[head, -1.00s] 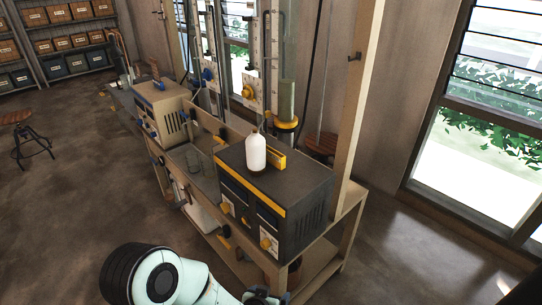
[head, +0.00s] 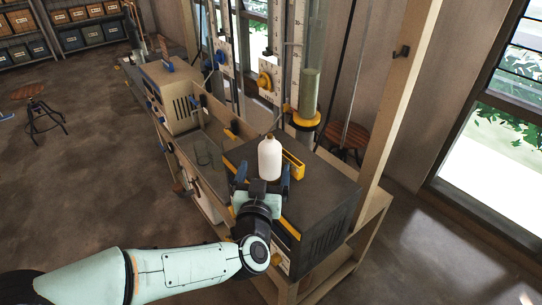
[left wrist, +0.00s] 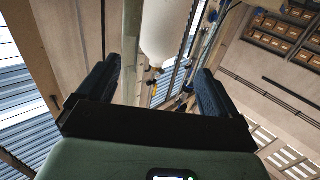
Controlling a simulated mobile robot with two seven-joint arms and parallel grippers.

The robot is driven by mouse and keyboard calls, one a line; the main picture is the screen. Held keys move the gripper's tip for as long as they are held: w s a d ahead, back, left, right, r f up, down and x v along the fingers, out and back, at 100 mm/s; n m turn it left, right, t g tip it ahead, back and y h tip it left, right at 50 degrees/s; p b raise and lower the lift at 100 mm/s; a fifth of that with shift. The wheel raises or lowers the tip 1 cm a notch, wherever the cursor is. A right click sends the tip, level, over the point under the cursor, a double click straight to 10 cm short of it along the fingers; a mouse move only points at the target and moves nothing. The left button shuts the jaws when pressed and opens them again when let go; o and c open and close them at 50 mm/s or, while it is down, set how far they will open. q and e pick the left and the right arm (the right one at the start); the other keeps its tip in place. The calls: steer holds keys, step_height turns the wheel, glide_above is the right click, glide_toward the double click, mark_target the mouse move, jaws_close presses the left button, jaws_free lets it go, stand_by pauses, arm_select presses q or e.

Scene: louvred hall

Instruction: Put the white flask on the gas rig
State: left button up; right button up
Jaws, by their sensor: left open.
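The white flask (head: 269,158) with a brown cap stands upright on the dark box with yellow trim (head: 325,192) at the bench's near end. Tall scaled columns (head: 297,65), seemingly part of the gas rig, rise behind it. My left gripper (head: 263,174) is open at the flask's near side, with a blue finger to either side of its lower part. In the left wrist view the flask (left wrist: 166,30) shows between and beyond the open fingers (left wrist: 153,82); no contact is visible. My right gripper is not in view.
A yellow bracket (head: 293,164) is close to the flask's right. A beige instrument box (head: 170,97) stands farther along the bench. A wooden post (head: 398,95) rises at the right. A stool (head: 36,105) stands on open floor at the left.

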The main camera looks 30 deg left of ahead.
mark_target(268, 155)
arm_select(q)
steer(key=x, duration=0.6)
steer(key=shift+w+p, duration=0.1)
steer(key=shift+p, duration=0.2)
steer(key=p+x, duration=0.1)
steer(key=x, duration=0.4)
steer(key=shift+w+r, duration=0.15)
steer(key=shift+w, duration=0.05)
steer(key=shift+s, duration=0.1)
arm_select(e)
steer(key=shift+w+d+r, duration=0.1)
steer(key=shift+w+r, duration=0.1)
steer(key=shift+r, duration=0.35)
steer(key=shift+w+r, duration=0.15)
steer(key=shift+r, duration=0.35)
